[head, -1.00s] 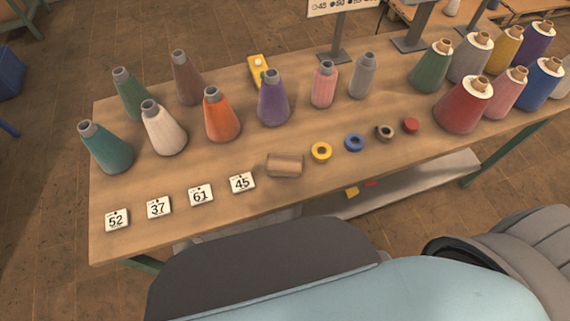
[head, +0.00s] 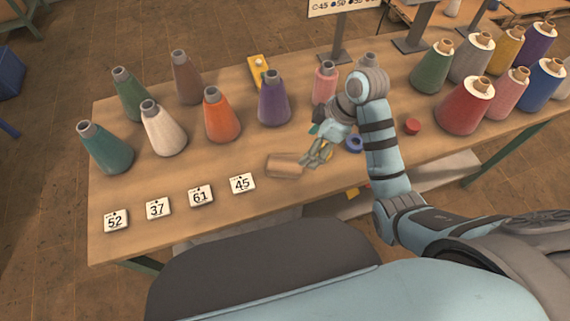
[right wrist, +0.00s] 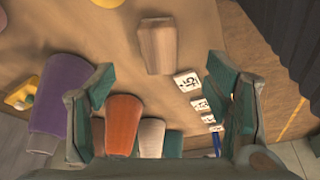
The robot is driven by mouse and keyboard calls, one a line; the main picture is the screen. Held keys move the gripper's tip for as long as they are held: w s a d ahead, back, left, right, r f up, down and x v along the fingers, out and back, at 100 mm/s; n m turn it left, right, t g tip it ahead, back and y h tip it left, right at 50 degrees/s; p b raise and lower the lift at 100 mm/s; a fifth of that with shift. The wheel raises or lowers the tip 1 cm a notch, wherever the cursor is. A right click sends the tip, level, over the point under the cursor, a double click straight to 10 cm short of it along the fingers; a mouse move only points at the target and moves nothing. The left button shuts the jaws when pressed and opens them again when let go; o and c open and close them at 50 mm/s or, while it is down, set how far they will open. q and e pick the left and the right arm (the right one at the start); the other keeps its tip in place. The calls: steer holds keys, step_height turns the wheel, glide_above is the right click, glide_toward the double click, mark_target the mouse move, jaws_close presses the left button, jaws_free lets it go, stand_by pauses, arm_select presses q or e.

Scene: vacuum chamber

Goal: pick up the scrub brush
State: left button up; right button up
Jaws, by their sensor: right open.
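The scrub brush appears to be the tan wooden block (head: 284,165) lying near the front of the table; no bristles can be made out. It also shows in the right wrist view (right wrist: 157,45), at the top and between the open fingers. My right gripper (head: 314,155) is just right of the block in the head view. In the right wrist view my right gripper (right wrist: 162,72) has its fingers wide apart with nothing held. My left gripper is in neither view.
Number cards, such as the 45 card (head: 242,183), lie left of the block. Thread cones, including an orange one (head: 221,115) and a purple one (head: 273,100), stand behind. A blue tape roll (head: 354,144) and a red piece (head: 412,126) lie to the right.

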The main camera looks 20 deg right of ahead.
mark_target(285, 162)
steer(key=shift+n, duration=0.6)
steer(key=b+x, duration=0.1)
steer(key=x, duration=0.3)
steer(key=a+b+x, duration=0.1)
steer(key=x, duration=0.3)
steer(key=w+a+b+x, duration=0.1)
steer(key=b+x, duration=0.1)
steer(key=x, duration=0.3)
steer(key=shift+r, duration=0.35)
steer(key=shift+f, duration=0.15)
steer(key=c, duration=1.4)
